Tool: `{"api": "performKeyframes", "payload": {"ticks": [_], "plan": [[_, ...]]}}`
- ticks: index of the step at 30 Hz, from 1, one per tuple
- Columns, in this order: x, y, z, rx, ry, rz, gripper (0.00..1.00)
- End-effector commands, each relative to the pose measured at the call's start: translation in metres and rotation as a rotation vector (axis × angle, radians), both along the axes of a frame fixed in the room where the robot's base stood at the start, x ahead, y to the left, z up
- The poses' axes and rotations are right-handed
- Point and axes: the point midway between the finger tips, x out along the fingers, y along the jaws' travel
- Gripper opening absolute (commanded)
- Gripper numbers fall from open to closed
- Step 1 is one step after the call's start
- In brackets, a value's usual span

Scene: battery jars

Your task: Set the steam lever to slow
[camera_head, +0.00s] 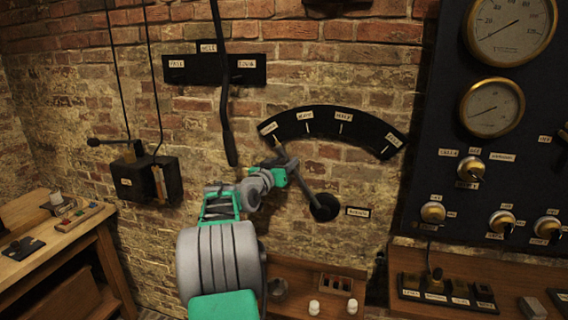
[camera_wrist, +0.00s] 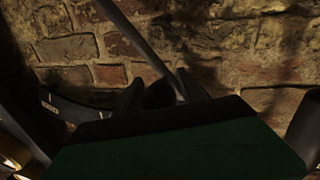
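The steam lever is a thin grey rod (camera_head: 309,187) on a round black hub (camera_head: 325,208) on the brick wall. It leans up and left toward the left end of a black curved scale (camera_head: 322,123) with several small white labels, too small to read surely. My gripper (camera_head: 284,170) is at the rod's upper part, left of the hub. In the wrist view a grey rod (camera_wrist: 143,47) runs down to my two dark fingers (camera_wrist: 160,88), which stand apart. A dark shape lies between them. Whether they grip the rod is not clear.
A dark rod (camera_head: 225,110) hangs just above left of my gripper, before a labelled black plate (camera_head: 205,69). A black box (camera_head: 146,181) is farther left. A gauge panel (camera_head: 455,150) fills the right. A wooden shelf (camera_head: 300,268) lies below, a bench (camera_head: 45,240) at left.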

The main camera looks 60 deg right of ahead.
Motion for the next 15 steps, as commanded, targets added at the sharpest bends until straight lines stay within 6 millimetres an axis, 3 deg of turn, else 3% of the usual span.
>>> {"api": "performKeyframes", "payload": {"ticks": [15], "plan": [[-0.0020,-0.0004,0.0009,-0.001,0.000,-0.004,0.04]]}}
